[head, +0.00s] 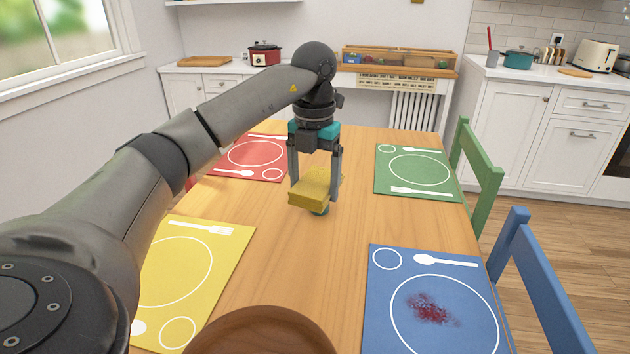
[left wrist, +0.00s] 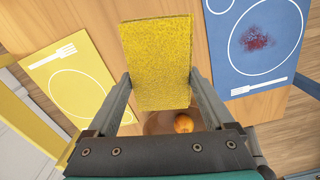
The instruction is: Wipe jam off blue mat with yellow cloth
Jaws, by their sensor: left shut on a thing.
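My left gripper (head: 315,178) is shut on the yellow cloth (head: 310,192), a thick block-like pad, over the middle of the table. The cloth also shows between the fingers in the left wrist view (left wrist: 158,55). The blue mat (head: 385,315) lies at the table's front right, apart from the gripper. The red jam (head: 432,308) is a smeared patch inside the mat's white plate outline. In the left wrist view the jam (left wrist: 257,39) shows on the blue mat (left wrist: 225,65) at upper right. My right gripper is not in view.
A yellow mat (head: 205,262), a red mat (head: 255,158) and a green mat (head: 420,173) lie on the table. A brown bowl (head: 262,335) stands at the near edge; an orange fruit (left wrist: 183,123) shows in the wrist view. Green (head: 478,175) and blue (head: 540,280) chairs stand at right.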

